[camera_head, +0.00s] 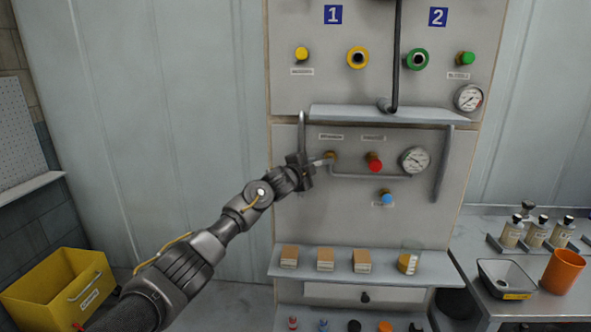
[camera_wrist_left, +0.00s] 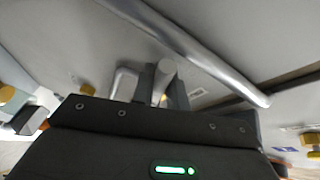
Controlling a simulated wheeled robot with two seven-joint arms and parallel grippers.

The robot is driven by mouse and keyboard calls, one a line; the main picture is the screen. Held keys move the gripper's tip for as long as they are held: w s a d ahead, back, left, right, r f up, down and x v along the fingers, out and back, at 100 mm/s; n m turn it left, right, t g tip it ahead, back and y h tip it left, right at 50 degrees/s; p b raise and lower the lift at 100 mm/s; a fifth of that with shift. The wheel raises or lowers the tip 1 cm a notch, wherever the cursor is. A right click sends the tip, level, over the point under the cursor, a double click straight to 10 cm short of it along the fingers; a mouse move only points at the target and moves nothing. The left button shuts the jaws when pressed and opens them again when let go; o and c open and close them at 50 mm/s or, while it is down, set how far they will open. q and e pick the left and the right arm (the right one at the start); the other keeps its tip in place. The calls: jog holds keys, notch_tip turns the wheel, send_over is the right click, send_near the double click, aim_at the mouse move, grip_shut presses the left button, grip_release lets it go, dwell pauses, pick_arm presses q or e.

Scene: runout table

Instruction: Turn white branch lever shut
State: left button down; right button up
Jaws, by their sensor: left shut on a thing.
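The white branch lever (camera_head: 322,162) sticks out to the left of a brass valve body (camera_head: 331,155) on the grey panel. My left gripper (camera_head: 308,168) is at the lever's left end and shut on it. In the left wrist view the lever's pale rounded end (camera_wrist_left: 164,68) shows between the two dark fingers (camera_wrist_left: 161,88). The fingers hide part of the lever, and the gripper body fills the lower part of that view. My right gripper is not in view.
A vertical grab bar (camera_head: 302,132) stands close behind my left gripper. A red knob (camera_head: 375,163), a gauge (camera_head: 415,160) and a blue knob (camera_head: 386,197) are to the right. A shelf (camera_head: 388,115) juts out above; a lower shelf (camera_head: 340,262) holds blocks and a beaker.

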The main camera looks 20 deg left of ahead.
pick_arm(q)
jog(key=shift+a+r+m+g+y+p, duration=0.1)
jog(key=shift+r+m+g+y+p, duration=0.3)
jog(key=shift+r+m, duration=0.6)
jog(key=shift+f+m, duration=0.1)
jog(key=shift+m, duration=0.2)
jog(key=c, duration=1.4)
grip_release()
jog(key=shift+s, duration=0.1)
jog(key=shift+s+f, duration=0.1)
jog(key=shift+s, duration=0.1)
jog(key=b+v, duration=0.3)
jog(key=v, duration=0.7)
jog(key=shift+a+r, duration=0.1)
jog(key=shift+r, duration=0.1)
